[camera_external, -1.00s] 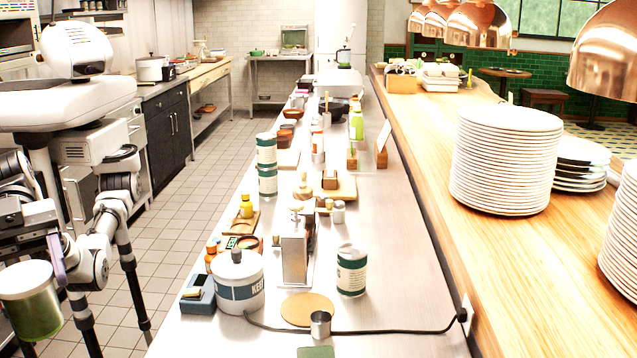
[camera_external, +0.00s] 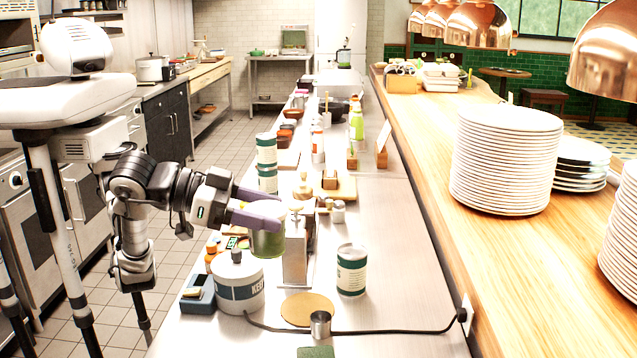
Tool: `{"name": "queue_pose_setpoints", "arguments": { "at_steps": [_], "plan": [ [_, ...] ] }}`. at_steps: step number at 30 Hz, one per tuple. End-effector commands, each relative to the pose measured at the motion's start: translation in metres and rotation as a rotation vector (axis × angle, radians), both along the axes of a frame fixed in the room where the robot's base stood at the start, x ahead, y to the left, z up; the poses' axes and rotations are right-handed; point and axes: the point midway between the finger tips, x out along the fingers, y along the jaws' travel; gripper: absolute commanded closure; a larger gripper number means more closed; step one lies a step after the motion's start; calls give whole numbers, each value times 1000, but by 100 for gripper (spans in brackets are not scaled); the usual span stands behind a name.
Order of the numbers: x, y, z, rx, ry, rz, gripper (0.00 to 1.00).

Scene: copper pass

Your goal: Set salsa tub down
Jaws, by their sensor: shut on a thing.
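The salsa tub (camera_external: 267,243) is green below and pale above, and hangs in my gripper (camera_external: 272,208) over the steel counter (camera_external: 385,215). My gripper's purple fingers are shut on it from the left. The tub looks upright.
A white lidded pot (camera_external: 239,290) stands in front of the tub, and a green-and-white can (camera_external: 351,270) stands to the right. A cork mat (camera_external: 307,309), a small metal cup (camera_external: 320,324) and a black cable (camera_external: 390,331) lie nearby. The counter's right side is mostly clear.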

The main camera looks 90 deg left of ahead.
Motion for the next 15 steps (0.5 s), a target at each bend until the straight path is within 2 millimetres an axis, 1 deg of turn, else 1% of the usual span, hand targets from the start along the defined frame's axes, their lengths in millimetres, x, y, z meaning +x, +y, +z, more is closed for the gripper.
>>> {"name": "queue_pose_setpoints", "arguments": {
  "at_steps": [1, 3, 5, 7, 11, 15],
  "plan": [
    [3, 10, 0, 0, -1, 31, 70],
    [5, 17, -3, 1, -1, 58, 70],
    [6, 20, -8, 2, 0, 71, 70],
    [6, 21, -20, 3, 2, 74, 70],
    [6, 21, -52, 5, 3, 74, 70],
    [6, 21, -90, 6, 2, 73, 70]
  ]
}}
